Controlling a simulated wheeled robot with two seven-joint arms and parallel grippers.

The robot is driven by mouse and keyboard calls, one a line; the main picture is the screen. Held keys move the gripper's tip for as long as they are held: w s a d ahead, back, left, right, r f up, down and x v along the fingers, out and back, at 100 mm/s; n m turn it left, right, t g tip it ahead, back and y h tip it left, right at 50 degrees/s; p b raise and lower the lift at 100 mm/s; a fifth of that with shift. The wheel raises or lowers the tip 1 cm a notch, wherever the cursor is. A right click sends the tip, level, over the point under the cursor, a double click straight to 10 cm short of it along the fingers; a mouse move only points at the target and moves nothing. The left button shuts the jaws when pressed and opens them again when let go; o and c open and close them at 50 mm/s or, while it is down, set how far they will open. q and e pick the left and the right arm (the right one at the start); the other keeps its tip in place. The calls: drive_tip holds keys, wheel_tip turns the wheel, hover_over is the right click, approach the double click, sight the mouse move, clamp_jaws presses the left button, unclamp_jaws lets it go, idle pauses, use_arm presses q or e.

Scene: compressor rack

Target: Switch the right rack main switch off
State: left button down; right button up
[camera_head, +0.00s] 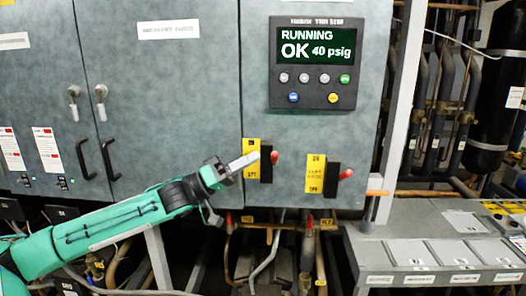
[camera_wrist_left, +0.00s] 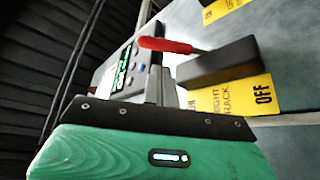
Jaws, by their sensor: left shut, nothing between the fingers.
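Two switches with black bodies and red handles sit on the grey cabinet front. The one left in the head view has a black body (camera_head: 265,160), a red handle (camera_head: 274,157) and a yellow label (camera_head: 251,159). In the left wrist view its label (camera_wrist_left: 236,96) reads RIGHT RACK and OFF, beside the black body (camera_wrist_left: 218,62) and red handle (camera_wrist_left: 165,45). My left gripper (camera_head: 250,160) is shut and empty, its tips in front of that label, left of the handle. In the wrist view the fingers (camera_wrist_left: 156,85) are close to the handle; contact cannot be told.
The second switch (camera_head: 333,178) with its yellow label (camera_head: 315,173) is to the right. A display panel (camera_head: 317,62) above reads RUNNING OK 40 psig. Cabinet door handles (camera_head: 108,158) are at left. Pipes (camera_head: 305,250) run below, and a grey ledge (camera_head: 445,240) is at lower right.

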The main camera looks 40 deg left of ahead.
sight(263, 153)
use_arm(q)
drive_tip(key=shift+p+x, duration=1)
drive_tip(key=shift+x, duration=0.95)
drive_tip(key=shift+s+d+f+m+b, duration=0.15)
drive_tip(key=shift+m+b, duration=0.25)
drive_tip(key=shift+m, duration=0.2)
